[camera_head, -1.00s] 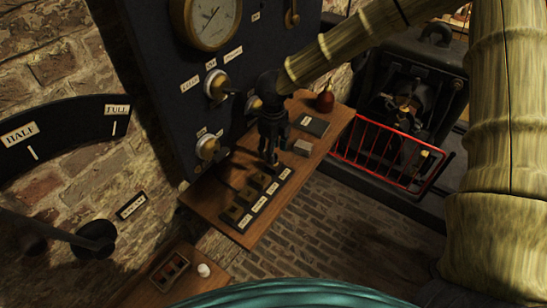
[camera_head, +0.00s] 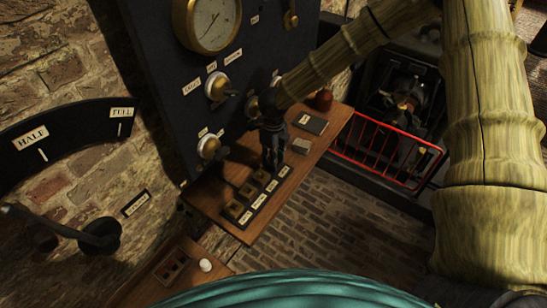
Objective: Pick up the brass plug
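My gripper (camera_head: 272,168) points down over the far end of a dark strip on the wooden shelf. The strip (camera_head: 254,217) carries several square brass-coloured pieces, such as one near its front end (camera_head: 234,211), with a pale label beside each. The fingertips are at or just above the strip's far end. I cannot tell whether they touch it. The fingers look close together, but they are dark and small, so whether they are open or shut is unclear. I cannot make out a separate brass plug; the gripper hides part of the strip.
The wooden shelf (camera_head: 312,164) also holds a grey block (camera_head: 301,146), a dark flat box (camera_head: 311,123) and a red rounded object (camera_head: 323,100). A dark panel with knobs rises behind. A red rack (camera_head: 386,155) stands to the right. A small white cylinder (camera_head: 206,265) sits at lower left.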

